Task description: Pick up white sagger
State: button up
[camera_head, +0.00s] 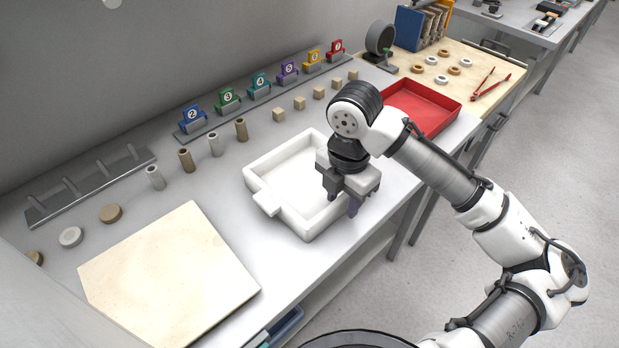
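The white sagger (285,217) is a shallow square tray with raised walls and a tab at its left front side. It appears to rest level on the grey bench, near the front edge. My gripper (343,200) points down at the sagger's right-hand wall. One finger shows on the inner side and a darker fingertip on the outer side, so the fingers are apart with the wall seemingly between them. Whether they press on the wall cannot be told. The gripper hides part of the sagger's right side.
A beige square board (168,275) lies to the left. A red tray (424,107) lies behind my arm at the right. Small cylinders (214,145), wooden cubes (299,103) and numbered coloured tags (228,99) line the back. A grey rack (90,187) stands at left.

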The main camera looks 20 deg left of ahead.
grip_shut()
jog(key=shift+r, duration=0.1)
dwell(1.2)
